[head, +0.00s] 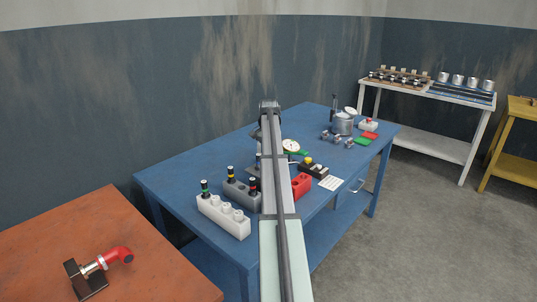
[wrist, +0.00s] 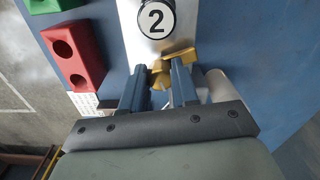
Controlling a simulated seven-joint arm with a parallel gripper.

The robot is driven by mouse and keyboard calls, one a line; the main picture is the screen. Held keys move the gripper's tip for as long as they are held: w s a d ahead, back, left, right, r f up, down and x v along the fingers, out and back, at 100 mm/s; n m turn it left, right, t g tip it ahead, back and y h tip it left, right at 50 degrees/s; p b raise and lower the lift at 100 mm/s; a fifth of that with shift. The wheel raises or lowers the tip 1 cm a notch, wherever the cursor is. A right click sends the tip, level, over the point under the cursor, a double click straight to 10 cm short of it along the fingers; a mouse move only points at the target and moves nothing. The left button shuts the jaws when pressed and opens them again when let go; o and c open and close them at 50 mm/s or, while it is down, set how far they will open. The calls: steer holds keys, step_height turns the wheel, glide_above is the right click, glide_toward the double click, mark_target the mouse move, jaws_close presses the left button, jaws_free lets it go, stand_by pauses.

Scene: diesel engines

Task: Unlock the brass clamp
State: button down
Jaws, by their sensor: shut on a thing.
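The brass clamp (wrist: 178,57) shows in the wrist view as a yellow-gold piece at the lower edge of a silver plate (wrist: 142,42). My gripper (wrist: 160,72) has its two blue-grey fingers on either side of the brass piece and is shut on it. The fingers hide part of the brass, so its full shape and its lock position cannot be told. A black-rimmed white disc marked 2 (wrist: 156,17) sits on the plate just above. In the head view my arm covers the clamp and the fingertips.
A red block with holes (wrist: 76,47) and a green block (wrist: 37,12) lie left of the plate. In the head view the blue table (head: 170,178) also holds a white block (head: 222,217) and a metal pot (head: 342,124). An orange table (head: 150,265) stands front left.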

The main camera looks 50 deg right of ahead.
steer(key=shift+m, duration=1.9)
steer(key=c, duration=0.8)
jaws_free()
steer(key=shift+c, duration=0.2)
step_height(320, 180, up, 14)
steer(key=shift+f, duration=0.1)
